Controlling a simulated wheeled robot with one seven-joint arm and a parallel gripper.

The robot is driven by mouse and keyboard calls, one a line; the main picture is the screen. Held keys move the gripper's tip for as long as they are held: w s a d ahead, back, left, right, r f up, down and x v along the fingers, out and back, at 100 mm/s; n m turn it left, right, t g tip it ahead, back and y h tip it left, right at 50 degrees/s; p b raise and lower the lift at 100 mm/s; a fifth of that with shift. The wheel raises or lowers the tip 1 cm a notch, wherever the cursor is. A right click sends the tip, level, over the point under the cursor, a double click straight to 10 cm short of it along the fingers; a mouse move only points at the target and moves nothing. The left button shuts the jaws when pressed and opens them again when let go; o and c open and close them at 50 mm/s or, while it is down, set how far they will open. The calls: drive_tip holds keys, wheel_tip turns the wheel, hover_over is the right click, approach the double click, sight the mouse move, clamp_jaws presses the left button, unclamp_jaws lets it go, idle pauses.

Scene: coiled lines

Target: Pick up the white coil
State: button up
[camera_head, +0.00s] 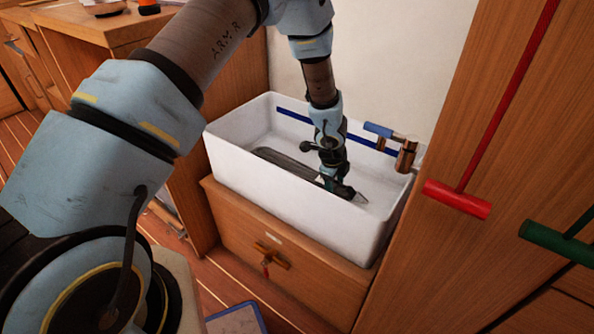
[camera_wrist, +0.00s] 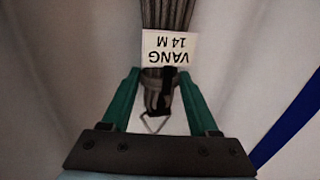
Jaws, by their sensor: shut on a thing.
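A dark grey coiled line (camera_head: 288,165) lies along the inside of the white sink. In the wrist view the bundle (camera_wrist: 166,14) runs up out of the picture and bears a white tag (camera_wrist: 165,48) reading "VANG 14 M", upside down. My gripper (camera_head: 340,187) is down inside the sink at the coil's near right end. In the wrist view its green fingers (camera_wrist: 158,84) are shut on the bound neck of the coil, just below the tag. A small metal clip (camera_wrist: 156,123) hangs between the fingers. I see no coil that looks white.
The white sink's walls (camera_head: 240,163) surround my gripper. A copper tap with a blue handle (camera_head: 404,154) stands at its right rim. A wooden panel with a red handle (camera_head: 457,199) and a green handle (camera_head: 556,242) rises on the right.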

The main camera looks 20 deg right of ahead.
clamp_jaws()
drive_tip(key=shift+r, duration=0.15)
idle(0.4)
